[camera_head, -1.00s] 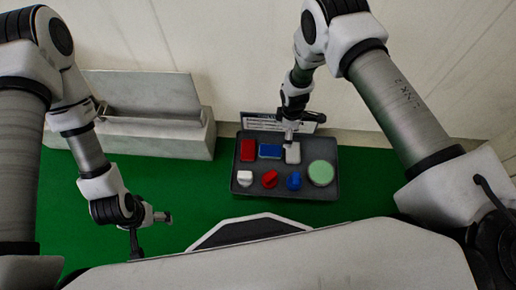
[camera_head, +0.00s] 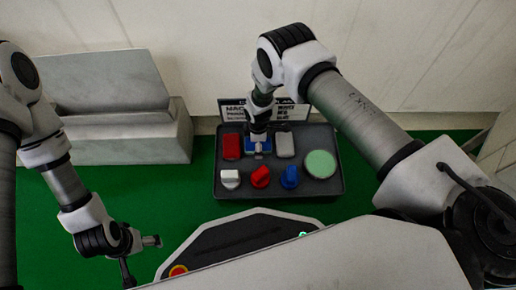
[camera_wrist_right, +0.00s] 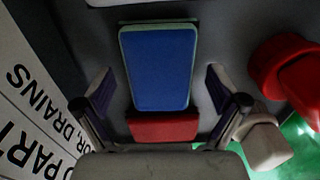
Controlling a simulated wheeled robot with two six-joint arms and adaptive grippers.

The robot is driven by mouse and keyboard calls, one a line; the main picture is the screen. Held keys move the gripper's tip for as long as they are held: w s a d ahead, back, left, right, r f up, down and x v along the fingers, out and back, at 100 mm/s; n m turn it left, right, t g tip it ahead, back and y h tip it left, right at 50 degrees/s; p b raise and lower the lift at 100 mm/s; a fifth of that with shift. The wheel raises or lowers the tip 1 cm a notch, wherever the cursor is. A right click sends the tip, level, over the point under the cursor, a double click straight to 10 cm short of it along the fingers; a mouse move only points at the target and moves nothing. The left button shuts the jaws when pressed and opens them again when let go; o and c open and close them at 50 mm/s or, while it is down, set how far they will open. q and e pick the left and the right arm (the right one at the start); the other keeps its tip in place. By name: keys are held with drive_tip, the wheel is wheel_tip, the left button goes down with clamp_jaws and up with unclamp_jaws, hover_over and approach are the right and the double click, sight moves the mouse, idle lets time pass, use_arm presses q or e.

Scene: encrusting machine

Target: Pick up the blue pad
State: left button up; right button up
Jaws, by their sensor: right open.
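The blue pad (camera_wrist_right: 158,68) is a flat block with a pale green edge, lying in the dark tray (camera_head: 330,190). In the head view the blue pad (camera_head: 267,147) is partly covered by my right gripper (camera_head: 257,150), which is right above it. In the right wrist view my right gripper (camera_wrist_right: 158,92) is open, one finger on each side of the near part of the pad. I cannot tell whether the fingers touch it. My left gripper (camera_head: 142,256) hangs away from the tray at the lower left; its opening is unclear.
The tray also holds a red pad (camera_head: 231,147), a white pad (camera_head: 285,145), white (camera_head: 230,179), red (camera_head: 261,177) and blue (camera_head: 290,177) knobs, and a round green disc (camera_head: 320,164). A lettered placard (camera_head: 232,112) stands behind. A grey bin (camera_head: 125,150) is at the left.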

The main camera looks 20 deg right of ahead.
drive_tip(key=shift+r, duration=0.15)
drive_tip(key=shift+c, duration=0.7)
drive_tip(key=c, duration=1.1)
wheel_tip(320, 180, up, 10)
drive_tip(key=p, duration=0.6)
